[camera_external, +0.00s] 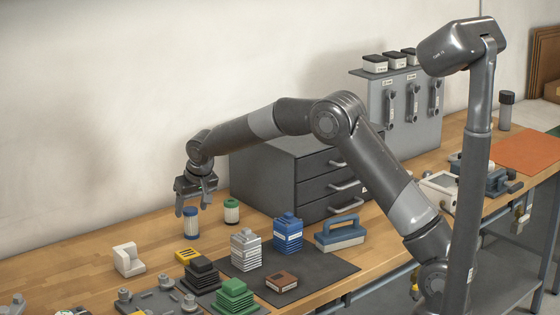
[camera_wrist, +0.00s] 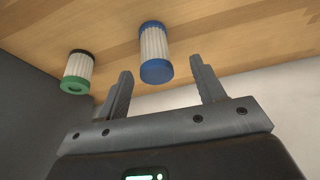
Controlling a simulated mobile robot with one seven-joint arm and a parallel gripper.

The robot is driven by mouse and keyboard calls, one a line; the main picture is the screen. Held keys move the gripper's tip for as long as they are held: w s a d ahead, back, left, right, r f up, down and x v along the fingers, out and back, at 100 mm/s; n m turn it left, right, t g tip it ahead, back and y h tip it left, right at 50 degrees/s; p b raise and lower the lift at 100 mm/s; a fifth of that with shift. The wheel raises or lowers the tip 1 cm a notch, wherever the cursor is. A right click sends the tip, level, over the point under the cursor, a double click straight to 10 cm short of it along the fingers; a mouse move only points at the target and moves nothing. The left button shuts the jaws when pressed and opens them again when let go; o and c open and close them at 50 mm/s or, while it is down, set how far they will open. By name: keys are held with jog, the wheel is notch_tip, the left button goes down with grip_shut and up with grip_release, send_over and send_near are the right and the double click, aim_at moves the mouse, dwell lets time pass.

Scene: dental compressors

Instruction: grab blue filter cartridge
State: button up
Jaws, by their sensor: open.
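The blue filter cartridge (camera_external: 191,223) has a white pleated body with blue ends and stands upright on the wooden workbench (camera_external: 100,262). My gripper (camera_external: 192,207) is open just above or beside it, fingers pointing down. In the wrist view the cartridge (camera_wrist: 155,53) appears beyond the fingertips, between the two fingers and closer to the left one. My gripper (camera_wrist: 160,82) holds nothing, and a gap shows between its fingers and the cartridge.
A green-ended filter cartridge (camera_external: 231,211) stands right of the blue one; it also shows in the wrist view (camera_wrist: 78,72). A grey drawer cabinet (camera_external: 265,180) is behind it. A white block (camera_external: 129,260) stands left. Silver (camera_external: 245,250) and blue (camera_external: 288,233) finned blocks stand in front.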

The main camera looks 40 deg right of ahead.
aim_at(191, 220)
jog(key=x, duration=0.6)
jog(key=shift+w+d+f, duration=0.15)
jog(key=shift+d+f, duration=0.05)
jog(key=shift+d, duration=0.2)
jog(key=shift+c, duration=0.4)
jog(key=c, duration=1)
jog(key=shift+r, duration=0.1)
